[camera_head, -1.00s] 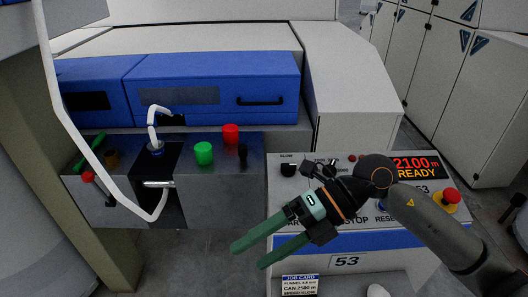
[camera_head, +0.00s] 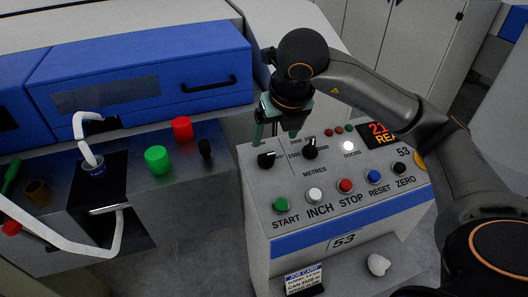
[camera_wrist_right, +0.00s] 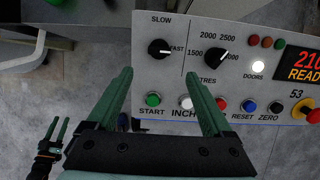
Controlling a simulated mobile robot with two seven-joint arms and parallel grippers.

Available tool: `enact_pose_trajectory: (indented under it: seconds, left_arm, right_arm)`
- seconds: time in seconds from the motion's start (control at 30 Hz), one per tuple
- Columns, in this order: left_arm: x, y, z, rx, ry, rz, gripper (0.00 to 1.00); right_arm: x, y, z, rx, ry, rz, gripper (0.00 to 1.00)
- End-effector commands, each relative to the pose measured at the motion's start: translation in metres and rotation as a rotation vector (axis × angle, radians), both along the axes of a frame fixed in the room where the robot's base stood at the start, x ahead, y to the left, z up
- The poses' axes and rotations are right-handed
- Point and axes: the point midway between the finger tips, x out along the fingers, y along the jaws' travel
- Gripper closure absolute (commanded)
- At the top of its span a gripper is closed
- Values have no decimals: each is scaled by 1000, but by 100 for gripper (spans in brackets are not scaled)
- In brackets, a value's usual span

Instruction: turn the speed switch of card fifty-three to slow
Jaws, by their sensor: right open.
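The speed switch (camera_head: 266,160) is a black knob on the sloped panel of card 53; it also shows in the right wrist view (camera_wrist_right: 159,48), between the labels SLOW and FAST. Its white mark points right, towards FAST. My right gripper (camera_head: 276,139) is open and empty, green fingers pointing down at the panel just behind the switch in the head view. In the wrist view its fingertips (camera_wrist_right: 158,73) are spread wide, with the switch seen beyond the gap, apart from them. My left gripper (camera_wrist_right: 54,130) shows small at the wrist view's lower left, fingers apart, empty.
The metres knob (camera_head: 310,151) is close right of the switch. A row of buttons, from the green START (camera_head: 281,205) to ZERO, lies in front. The DOORS lamp (camera_head: 347,147) glows white. A job card (camera_head: 304,279) stands below. The steel bench (camera_head: 190,185) is at left.

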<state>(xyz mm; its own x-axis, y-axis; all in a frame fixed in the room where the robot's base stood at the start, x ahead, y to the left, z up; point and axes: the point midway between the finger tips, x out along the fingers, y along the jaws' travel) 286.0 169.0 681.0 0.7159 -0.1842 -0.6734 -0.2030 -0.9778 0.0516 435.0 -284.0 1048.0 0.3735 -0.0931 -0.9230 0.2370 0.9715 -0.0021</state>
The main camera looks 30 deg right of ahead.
Motion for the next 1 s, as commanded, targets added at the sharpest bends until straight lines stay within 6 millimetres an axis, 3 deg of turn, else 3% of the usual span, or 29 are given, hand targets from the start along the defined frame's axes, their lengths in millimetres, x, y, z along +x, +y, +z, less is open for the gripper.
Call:
enact_pose_trajectory:
  seconds: [0.23,0.5,0.9,1.0]
  left_arm:
    - [0,0,-1,0,1,-1,50]
    - [0,0,0,0,1,-1,50]
    - [0,0,0,-1,1,0,50]
    - [0,0,0,-1,1,0,50]
  right_arm:
    - [19,-5,-51,0,6,1,15]
    - [34,-8,-85,2,4,3,15]
    - [37,-8,-93,2,1,4,15]
    - [37,-8,-93,2,1,4,25]
